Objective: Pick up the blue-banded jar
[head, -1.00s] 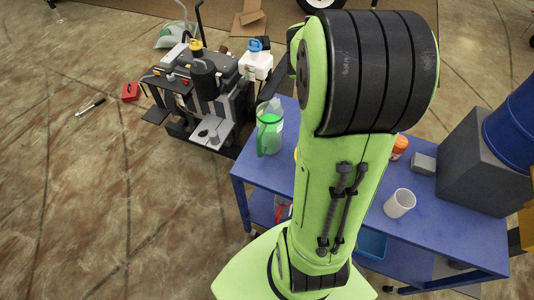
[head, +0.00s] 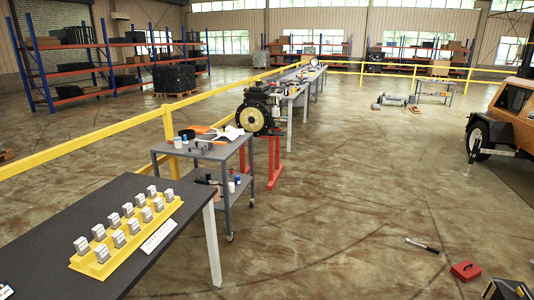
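I cannot make out a blue-banded jar for certain in the head view. A small white-and-blue item (head: 177,142) stands on the top of the grey cart (head: 216,153), and small white, blue and red items (head: 231,185) stand on its lower shelf. They are too small to tell whether one is the jar. My gripper and my arm are not in view.
A dark table (head: 55,240) with a yellow rack (head: 105,255) of several metal blocks stands at the near left. A yellow rail (head: 90,143) runs behind it. A red box (head: 465,270) and a pen-like tool (head: 422,246) lie on the floor. The middle floor is clear.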

